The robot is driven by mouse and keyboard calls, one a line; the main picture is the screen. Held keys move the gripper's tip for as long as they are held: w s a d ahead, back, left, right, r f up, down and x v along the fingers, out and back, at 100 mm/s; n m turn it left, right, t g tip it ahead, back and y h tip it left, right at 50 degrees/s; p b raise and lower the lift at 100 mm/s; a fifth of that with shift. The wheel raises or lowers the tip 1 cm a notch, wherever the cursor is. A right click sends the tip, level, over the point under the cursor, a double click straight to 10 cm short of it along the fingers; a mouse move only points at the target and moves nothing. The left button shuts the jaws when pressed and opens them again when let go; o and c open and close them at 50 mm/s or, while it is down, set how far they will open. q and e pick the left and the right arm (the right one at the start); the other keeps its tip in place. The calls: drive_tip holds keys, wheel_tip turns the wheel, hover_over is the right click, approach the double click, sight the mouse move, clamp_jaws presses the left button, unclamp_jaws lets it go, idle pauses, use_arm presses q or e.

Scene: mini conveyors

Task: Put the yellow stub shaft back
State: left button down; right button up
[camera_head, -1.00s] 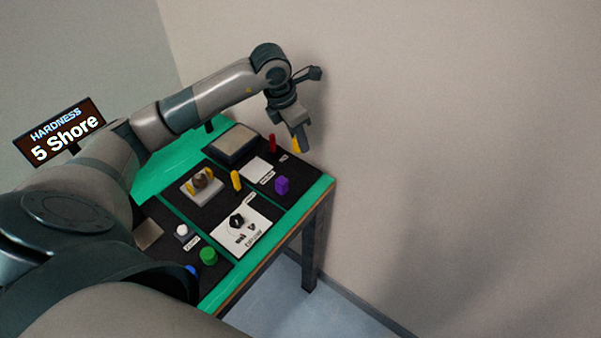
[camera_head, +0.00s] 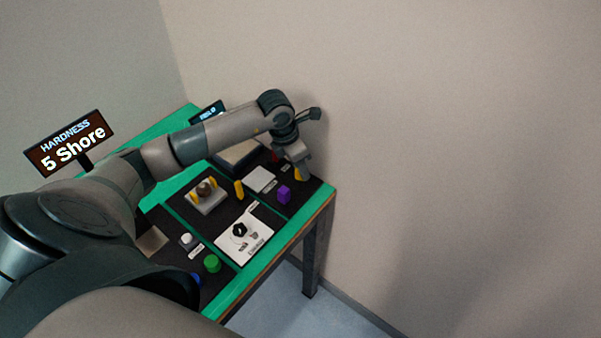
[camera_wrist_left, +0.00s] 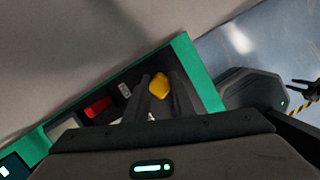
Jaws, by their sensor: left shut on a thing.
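My left gripper (camera_head: 300,166) is shut on the yellow stub shaft (camera_head: 299,175), low over the far right corner of the table. In the left wrist view the yellow stub shaft (camera_wrist_left: 160,84) shows between the two dark fingers (camera_wrist_left: 160,98). Whether its lower end touches the mat is hidden. A red upright piece (camera_wrist_left: 97,107) lies to its left in the wrist view, beside a small pale label. A dark claw-like part (camera_wrist_left: 303,87) at the wrist view's right edge may be my right gripper; its opening is unclear.
A purple block (camera_head: 284,195) stands close to the left gripper. Another yellow piece (camera_head: 239,189), a grey fixture (camera_head: 208,203) with a brown ball, a white dial panel (camera_head: 244,240) and a green button (camera_head: 212,264) sit nearer. A wall (camera_head: 430,130) rises just behind the table.

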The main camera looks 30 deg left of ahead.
use_arm(q)
wheel_tip(320, 180, down, 2)
drive_tip(key=shift+f+p, duration=0.25)
drive_tip(key=shift+p, duration=0.15)
drive_tip(key=shift+f, duration=0.1)
use_arm(e)
drive_tip(key=shift+d+r, duration=0.4)
drive_tip(key=shift+r, duration=0.15)
drive_tip(key=shift+f, duration=0.1)
use_arm(q)
drive_tip(key=shift+f, duration=0.2)
drive_tip(key=c, duration=1.5)
unclamp_jaws()
drive_tip(key=shift+r, duration=0.1)
use_arm(e)
drive_tip(key=shift+a, duration=0.15)
use_arm(q)
drive_tip(key=shift+r, duration=0.1)
